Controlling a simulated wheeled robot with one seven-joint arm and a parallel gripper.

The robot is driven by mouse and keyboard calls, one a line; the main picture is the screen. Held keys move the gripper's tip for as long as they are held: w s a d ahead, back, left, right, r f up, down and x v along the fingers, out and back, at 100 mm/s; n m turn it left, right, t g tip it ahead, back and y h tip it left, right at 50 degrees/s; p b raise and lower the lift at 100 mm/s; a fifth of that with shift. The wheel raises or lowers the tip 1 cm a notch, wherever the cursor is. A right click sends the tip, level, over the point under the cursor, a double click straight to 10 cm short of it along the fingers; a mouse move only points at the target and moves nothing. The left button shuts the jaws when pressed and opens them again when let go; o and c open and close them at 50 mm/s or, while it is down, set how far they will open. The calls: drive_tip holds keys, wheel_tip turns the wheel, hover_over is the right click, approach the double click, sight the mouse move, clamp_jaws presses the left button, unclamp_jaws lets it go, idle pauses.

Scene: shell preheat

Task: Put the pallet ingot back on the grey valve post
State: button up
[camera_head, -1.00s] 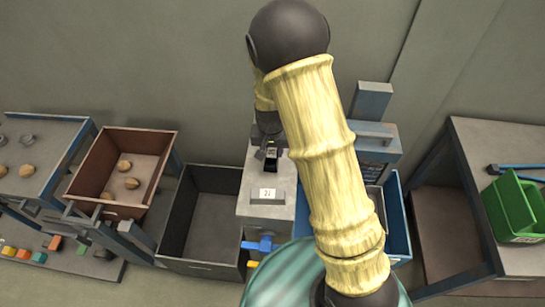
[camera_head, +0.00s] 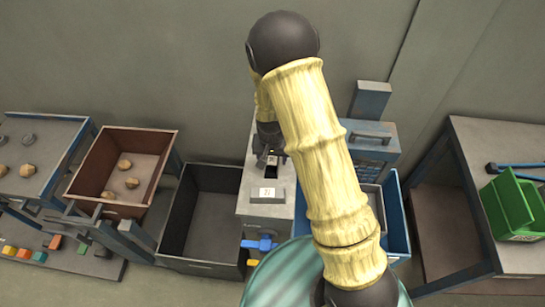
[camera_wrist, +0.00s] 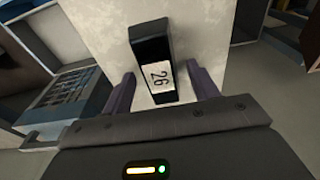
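The dark ingot (camera_wrist: 152,65) carries a pale label reading 26 in the wrist view. It appears to sit on the pale top of the grey valve post (camera_wrist: 100,30). My gripper (camera_wrist: 162,88) is open, with one purple-grey finger on each side of the ingot's labelled end. Gaps show between both fingers and the ingot. In the head view my gripper (camera_head: 270,155) is over the far part of the grey post (camera_head: 262,225), and the dark ingot (camera_head: 271,172) shows just in front of it. The ingot's underside is hidden.
A small numbered plate (camera_head: 267,194) is on the near part of the post, with a blue valve handle (camera_head: 258,244) below. A dark open bin (camera_head: 205,262) stands left, a blue bin (camera_head: 398,215) right. A brown crate (camera_head: 150,200) and green bin (camera_head: 510,208) stand farther out.

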sight(272, 164)
wheel_tip(272, 164, up, 12)
drive_tip(key=s, duration=0.1)
drive_tip(key=shift+s+b, duration=0.2)
drive_tip(key=shift+b, duration=0.2)
idle(0.4)
drive_tip(key=shift+a+r, duration=0.1)
drive_tip(key=s+d+r+n, duration=0.1)
drive_tip(key=s+d+r, duration=0.2)
drive_tip(key=s+d, duration=0.2)
drive_tip(key=s+d+r+n+t, duration=0.1)
drive_tip(key=s+d+r, duration=0.2)
drive_tip(key=s+d, duration=0.2)
drive_tip(key=s, duration=0.3)
drive_tip(key=shift+s+d, duration=0.25)
drive_tip(key=shift+s, duration=0.1)
idle(0.7)
